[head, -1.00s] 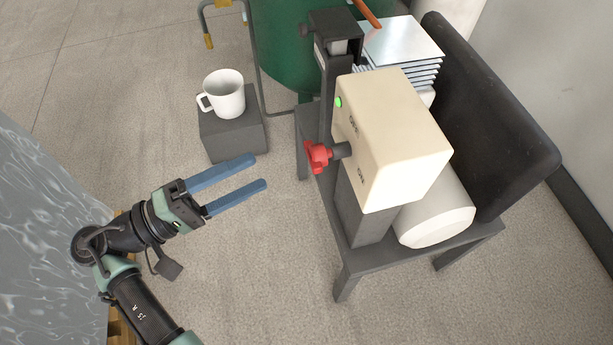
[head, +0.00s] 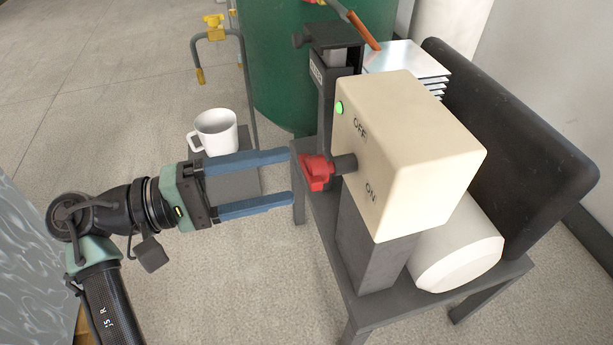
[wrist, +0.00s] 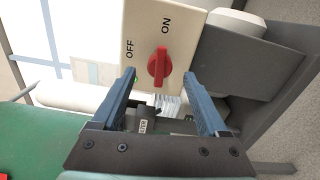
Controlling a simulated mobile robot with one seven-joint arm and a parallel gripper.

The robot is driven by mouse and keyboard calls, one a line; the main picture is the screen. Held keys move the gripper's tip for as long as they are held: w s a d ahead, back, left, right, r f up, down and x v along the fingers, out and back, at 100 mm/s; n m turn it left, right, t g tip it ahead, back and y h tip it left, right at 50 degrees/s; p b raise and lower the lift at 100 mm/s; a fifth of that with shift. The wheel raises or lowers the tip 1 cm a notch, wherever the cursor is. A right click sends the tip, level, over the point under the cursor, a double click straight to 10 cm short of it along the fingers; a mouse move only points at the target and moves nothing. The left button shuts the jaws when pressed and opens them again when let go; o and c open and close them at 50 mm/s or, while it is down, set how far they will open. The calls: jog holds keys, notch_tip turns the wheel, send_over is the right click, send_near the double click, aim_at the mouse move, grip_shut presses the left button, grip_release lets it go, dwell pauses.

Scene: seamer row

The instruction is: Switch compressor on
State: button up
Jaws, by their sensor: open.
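The compressor's cream switch box (head: 415,150) stands on a dark post. Its red rotary knob (head: 316,172) sticks out on a dark shaft between the OFF and ON labels. In the wrist view the knob (wrist: 158,66) has its grip upright in the picture, and I cannot tell surely which label it is set to. My gripper (head: 290,176) is open and empty. Its two blue fingers point at the knob, with the tips just short of it. In the wrist view the fingertips lie left and right of the knob, apart from it. A green lamp (head: 339,107) shows on the box.
A white mug (head: 214,131) stands on a grey block (head: 236,180) behind my gripper. A green tank (head: 290,70) and a bent pipe with a yellow valve (head: 214,25) are at the back. A dark stand (head: 400,310) carries the compressor. Floor in front is clear.

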aim_at(304, 173)
jog(key=b+x, duration=0.1)
jog(key=x, duration=0.3)
jog(key=shift+w+d, duration=0.15)
jog(key=shift+d, duration=0.25)
grip_shut()
jog(key=shift+m, duration=0.7)
grip_release()
jog(key=shift+a, duration=0.1)
